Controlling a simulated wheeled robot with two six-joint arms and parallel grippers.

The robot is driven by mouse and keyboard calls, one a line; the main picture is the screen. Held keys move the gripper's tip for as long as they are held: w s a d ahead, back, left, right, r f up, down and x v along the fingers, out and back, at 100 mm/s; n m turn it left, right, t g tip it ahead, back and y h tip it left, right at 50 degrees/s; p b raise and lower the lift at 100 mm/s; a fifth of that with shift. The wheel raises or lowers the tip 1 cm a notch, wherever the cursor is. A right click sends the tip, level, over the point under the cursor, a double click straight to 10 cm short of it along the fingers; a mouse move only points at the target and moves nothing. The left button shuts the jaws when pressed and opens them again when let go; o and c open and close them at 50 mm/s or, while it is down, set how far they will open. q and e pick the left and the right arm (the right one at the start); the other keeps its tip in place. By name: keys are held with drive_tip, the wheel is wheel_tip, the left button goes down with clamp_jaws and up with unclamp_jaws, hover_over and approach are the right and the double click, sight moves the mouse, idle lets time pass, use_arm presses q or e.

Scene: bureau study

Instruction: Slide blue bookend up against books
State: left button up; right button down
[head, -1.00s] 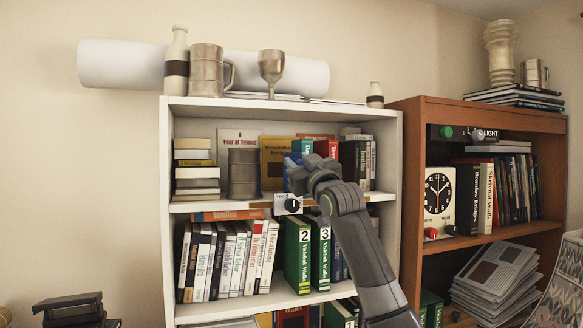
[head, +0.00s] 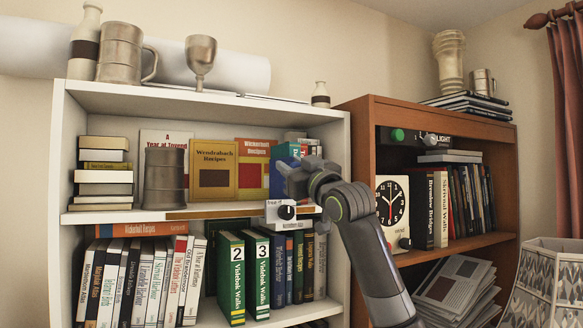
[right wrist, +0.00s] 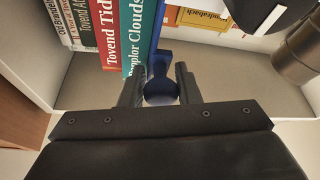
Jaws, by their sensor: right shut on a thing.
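The blue bookend (right wrist: 160,92) stands on the white bookcase's upper shelf, seen in the right wrist view. Its thin upright lies right beside a teal book (right wrist: 135,38); I see no clear gap there. My right gripper (right wrist: 162,72) is shut on the bookend's rounded front part. In the head view my right gripper (head: 296,180) is at that shelf's front, covering part of the row of books. A strip of the blue bookend (head: 274,172) shows to the left of it. My left gripper is not in view.
A metal mug (head: 164,178) and face-out recipe books (head: 212,170) stand left of the gripper on the same shelf. A brown bookcase (head: 360,125) with a clock (head: 392,203) stands to the right.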

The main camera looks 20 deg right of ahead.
drive_tip(key=shift+r, duration=0.15)
drive_tip(key=c, duration=1.4)
unclamp_jaws()
drive_tip(key=o, duration=0.3)
drive_tip(key=shift+d, duration=0.25)
drive_tip(key=shift+s+f+b, duration=0.3)
use_arm(q)
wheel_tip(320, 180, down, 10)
drive_tip(key=b, duration=0.9)
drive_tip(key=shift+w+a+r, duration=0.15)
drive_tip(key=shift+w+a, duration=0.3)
use_arm(e)
drive_tip(key=v, duration=1.6)
drive_tip(key=shift+s, duration=0.35)
drive_tip(key=shift+d, duration=0.1)
